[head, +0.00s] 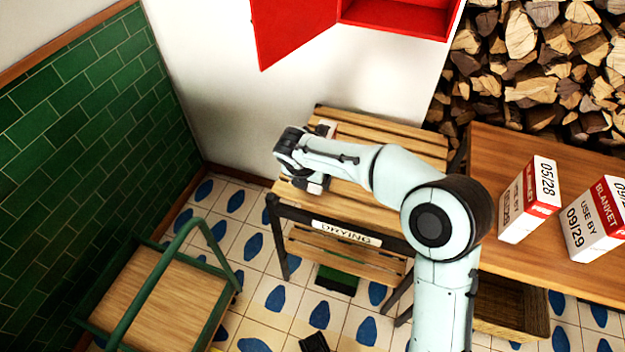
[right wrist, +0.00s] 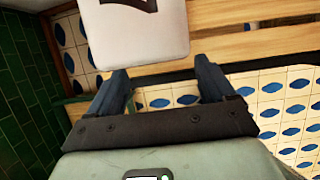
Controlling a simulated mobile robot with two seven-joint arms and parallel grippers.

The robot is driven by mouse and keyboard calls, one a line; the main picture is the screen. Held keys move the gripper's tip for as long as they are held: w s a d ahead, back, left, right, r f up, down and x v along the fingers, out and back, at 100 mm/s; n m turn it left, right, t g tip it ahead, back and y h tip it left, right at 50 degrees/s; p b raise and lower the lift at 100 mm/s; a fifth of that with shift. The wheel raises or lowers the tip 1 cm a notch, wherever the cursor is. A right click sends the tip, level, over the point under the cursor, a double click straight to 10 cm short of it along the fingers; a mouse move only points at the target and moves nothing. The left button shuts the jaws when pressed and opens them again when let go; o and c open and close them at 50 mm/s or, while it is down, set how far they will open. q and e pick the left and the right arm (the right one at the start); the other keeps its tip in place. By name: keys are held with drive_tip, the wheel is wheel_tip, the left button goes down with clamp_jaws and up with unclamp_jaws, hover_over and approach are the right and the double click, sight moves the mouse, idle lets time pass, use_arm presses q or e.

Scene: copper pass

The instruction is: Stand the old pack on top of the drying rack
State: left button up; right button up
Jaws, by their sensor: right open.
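The drying rack (head: 420,150), a slatted wooden table with a dark frame and a "DRYING" label, stands against the white wall. My right arm reaches over it; the right gripper (head: 316,184) is low over its left part. In the right wrist view the right gripper (right wrist: 165,85) is open and empty. A white pack (right wrist: 140,35) with dark print is just beyond its fingertips, over the slats. In the head view a small white part (head: 326,128) shows behind my arm; the rest is hidden. A dark piece (head: 315,342) at the bottom edge may be my left gripper.
Two white-and-red blanket packs stand on the wooden counter at right, one reading 05/28 (head: 526,205), the other 09/29 (head: 594,222). A green-framed cart (head: 165,300) stands at left. A red cabinet (head: 395,18) hangs open above. Firewood (head: 550,60) is stacked at back right.

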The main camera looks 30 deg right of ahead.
drive_tip(key=p+v, duration=0.1)
drive_tip(key=v, duration=0.6)
drive_tip(key=s+a+f+m+g+y, duration=0.1)
drive_tip(key=s+a+f+m+y, duration=0.2)
drive_tip(key=f, duration=0.6)
drive_tip(key=s+a+f+m+g+y, duration=0.1)
drive_tip(key=s+a+f+m, duration=0.25)
drive_tip(key=f, duration=0.55)
drive_tip(key=s+a+f+m+g+y, duration=0.1)
drive_tip(key=s+a+f+m+y, duration=0.2)
drive_tip(key=f, duration=0.5)
use_arm(q)
drive_tip(key=shift+s+d+r+g, duration=0.2)
drive_tip(key=shift+s+d+r, duration=0.05)
drive_tip(key=shift+s+r, duration=0.3)
drive_tip(key=shift+s+d+r+g, duration=0.2)
drive_tip(key=shift+s+r, duration=0.3)
drive_tip(key=shift+s, duration=0.05)
use_arm(e)
drive_tip(key=s+a+f+m, duration=0.1)
drive_tip(key=s+f+m, duration=0.5)
drive_tip(key=s+m, duration=0.4)
drive_tip(key=s+a+f+m, duration=0.1)
drive_tip(key=s+f+m, duration=0.5)
drive_tip(key=s+m, duration=0.5)
drive_tip(key=shift+s+f, duration=0.3)
drive_tip(key=shift+f, duration=0.05)
use_arm(q)
drive_tip(key=shift+r, duration=0.1)
